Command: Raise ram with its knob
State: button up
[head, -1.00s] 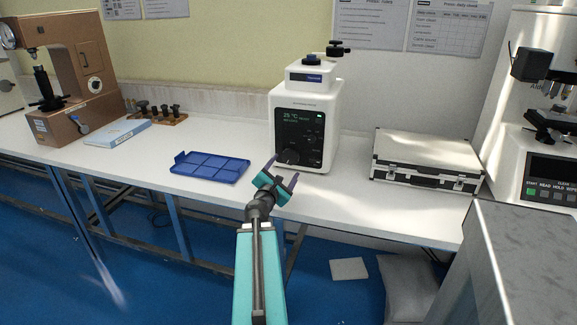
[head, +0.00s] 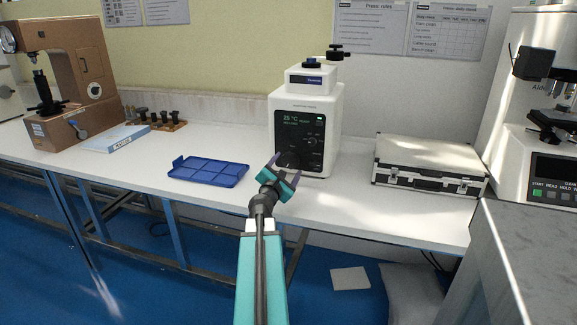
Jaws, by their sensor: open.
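A white mounting press (head: 335,112) with a dark front panel stands on the white bench in the middle of the head view. A black knob on a short arm (head: 336,52) sits on its top. The ram itself is not visible.
A blue compartment tray (head: 178,163) lies left of the press, and a closed silver case (head: 425,160) lies to its right. A brown hardness tester (head: 82,75) stands at the left, a white tester (head: 505,150) at the right. A grey surface (head: 520,262) is near at the right.

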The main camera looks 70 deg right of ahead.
aim_at(291, 159)
jog(key=shift+w+d, duration=0.1)
jog(key=shift+d, duration=1.35)
jog(key=c, duration=1)
jog(key=shift+a+f, duration=0.1)
jog(key=shift+a, duration=0.05)
jog(key=shift+c, duration=0.3)
